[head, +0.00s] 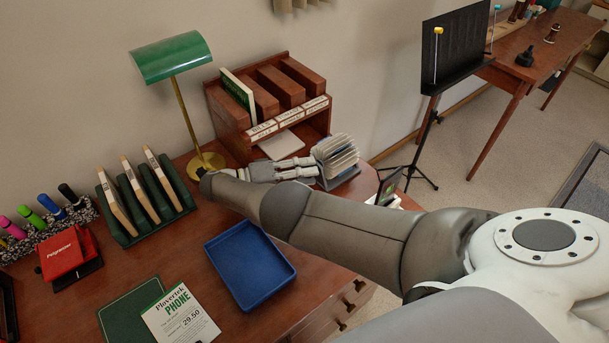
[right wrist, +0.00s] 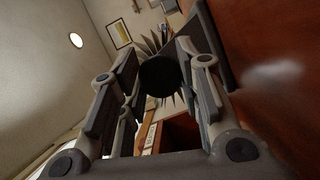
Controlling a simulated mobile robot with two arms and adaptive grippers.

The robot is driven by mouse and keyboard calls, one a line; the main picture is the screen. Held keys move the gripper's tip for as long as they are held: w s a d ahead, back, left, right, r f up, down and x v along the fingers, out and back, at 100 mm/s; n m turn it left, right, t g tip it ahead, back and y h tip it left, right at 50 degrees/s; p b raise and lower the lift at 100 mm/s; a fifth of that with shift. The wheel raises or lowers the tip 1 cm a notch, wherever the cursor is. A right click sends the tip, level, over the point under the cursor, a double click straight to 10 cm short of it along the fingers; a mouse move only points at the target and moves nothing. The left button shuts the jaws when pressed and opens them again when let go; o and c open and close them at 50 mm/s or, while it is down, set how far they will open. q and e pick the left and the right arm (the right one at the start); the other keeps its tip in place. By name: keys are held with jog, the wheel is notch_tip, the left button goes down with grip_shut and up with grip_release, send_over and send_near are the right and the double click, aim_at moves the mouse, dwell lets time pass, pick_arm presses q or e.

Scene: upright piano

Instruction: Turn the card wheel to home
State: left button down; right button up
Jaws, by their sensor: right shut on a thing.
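The card wheel (head: 337,152) is a fan of pale cards on a grey base at the right end of the desk, by the wooden organizer. My right gripper (head: 310,169) reaches its left side in the head view. In the right wrist view, the gripper (right wrist: 160,85) is shut on the dark round knob (right wrist: 160,77) of the wheel, with the card edges (right wrist: 153,42) fanning out behind it. The card labels are too small to read, so I cannot tell which card is at the front. My left gripper is not in view.
A wooden organizer (head: 234,128) stands behind my gripper, and a green lamp (head: 172,57) to its left. A blue tray (head: 249,264) lies below my forearm. A file rack (head: 122,234) and pens are farther left. A black music stand (head: 455,48) stands beyond the desk.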

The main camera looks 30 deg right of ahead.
jog(key=shift+f+n+b, duration=0.2)
jog(key=shift+n+b, duration=0.1)
jog(key=shift+n, duration=0.1)
jog(key=shift+r, duration=0.1)
dwell(0.4)
jog(key=o, duration=1)
jog(key=shift+r, duration=0.1)
